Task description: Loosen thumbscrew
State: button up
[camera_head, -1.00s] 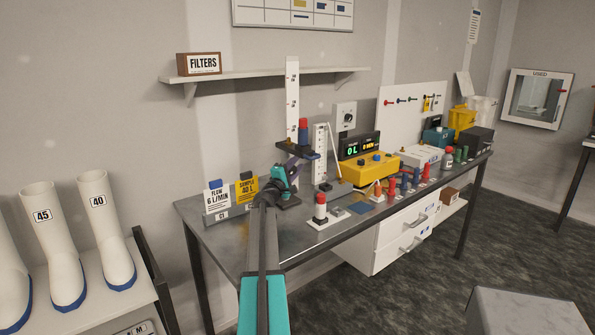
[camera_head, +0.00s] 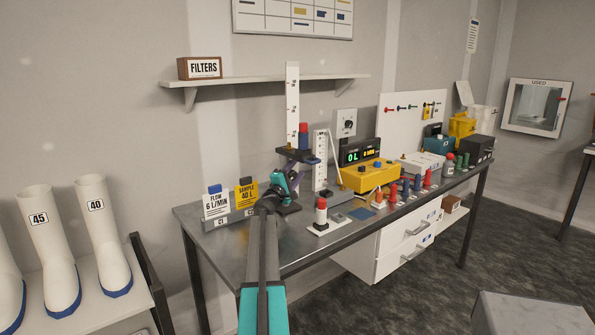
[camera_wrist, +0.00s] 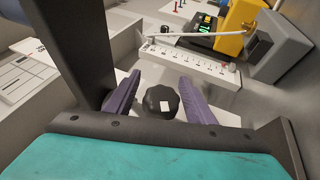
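The thumbscrew is a dark, lobed knob (camera_wrist: 160,103) with a small white mark, seen in the wrist view. My gripper (camera_wrist: 160,98) is open, with one purple finger on each side of the knob and visible gaps between fingers and knob. In the head view my gripper (camera_head: 289,184) is at the upright white scale stand (camera_head: 292,105), just below its dark platform (camera_head: 297,155). A red-topped cylinder (camera_head: 303,136) stands on that platform. The knob itself is hidden behind my gripper in the head view.
A second, shorter white scale (camera_head: 320,160) stands just right of my gripper. The yellow pump box (camera_head: 369,176) and a row of coloured pieces sit further right. The bench's front left surface (camera_head: 225,240) is clear.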

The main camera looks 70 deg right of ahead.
jog(key=shift+a+f, duration=0.1)
jog(key=b+v, duration=0.2)
jog(key=v, duration=1.1)
jog(key=shift+a+b, duration=0.3)
dwell(0.5)
